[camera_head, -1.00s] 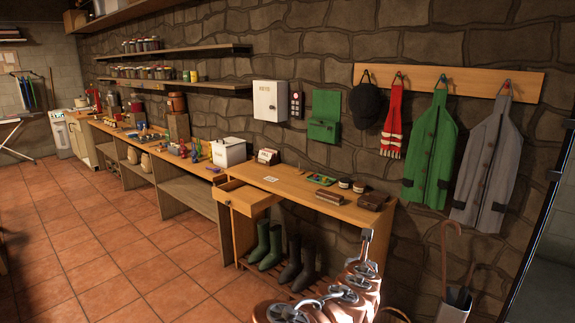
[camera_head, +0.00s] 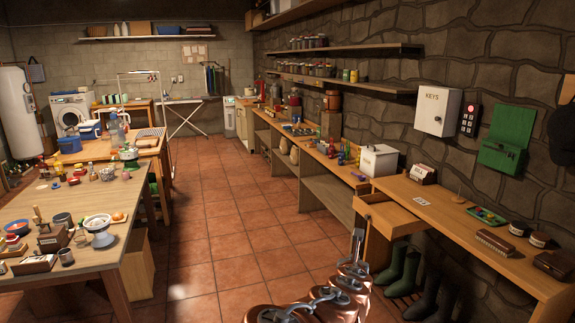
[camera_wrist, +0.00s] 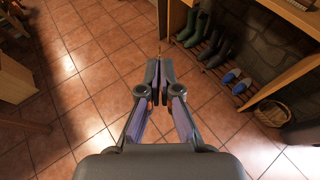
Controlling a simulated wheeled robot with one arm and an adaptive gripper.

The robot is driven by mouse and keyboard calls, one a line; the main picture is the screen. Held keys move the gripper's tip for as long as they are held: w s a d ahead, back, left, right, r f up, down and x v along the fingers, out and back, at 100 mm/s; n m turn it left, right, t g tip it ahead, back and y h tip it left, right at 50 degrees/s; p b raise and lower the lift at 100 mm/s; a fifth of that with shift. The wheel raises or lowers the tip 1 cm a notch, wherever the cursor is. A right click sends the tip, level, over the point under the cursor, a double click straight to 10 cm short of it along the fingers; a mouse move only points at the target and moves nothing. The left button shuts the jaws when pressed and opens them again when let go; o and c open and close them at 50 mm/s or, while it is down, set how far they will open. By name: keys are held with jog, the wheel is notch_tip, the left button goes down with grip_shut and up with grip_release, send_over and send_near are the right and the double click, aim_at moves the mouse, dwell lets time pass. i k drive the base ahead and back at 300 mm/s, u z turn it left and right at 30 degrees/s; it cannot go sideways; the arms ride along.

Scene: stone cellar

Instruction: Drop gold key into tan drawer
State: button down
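The tan drawer (camera_head: 391,222) stands pulled out at the left end of the wooden bench in the head view, and its visible inside looks empty. My gripper (camera_wrist: 159,68) points down over the tiled floor in the wrist view. The drawer cannot be made out in the wrist view. In the head view my arm is in front of the bench, left of the boots, and the key cannot be made out.
The bench top (camera_head: 455,226) holds a brush (camera_head: 495,243), small jars and a card box (camera_head: 423,174). Green boots (camera_head: 400,266) and dark boots stand on a low rack beneath. A cluttered table (camera_head: 80,215) stands at the left. The tiled floor between is clear.

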aim_at(395, 217)
jog(key=u, duration=0.7)
jog(key=i, duration=3)
jog(key=z, duration=0.9)
jog(key=i, duration=1)
jog(key=z, duration=0.45)
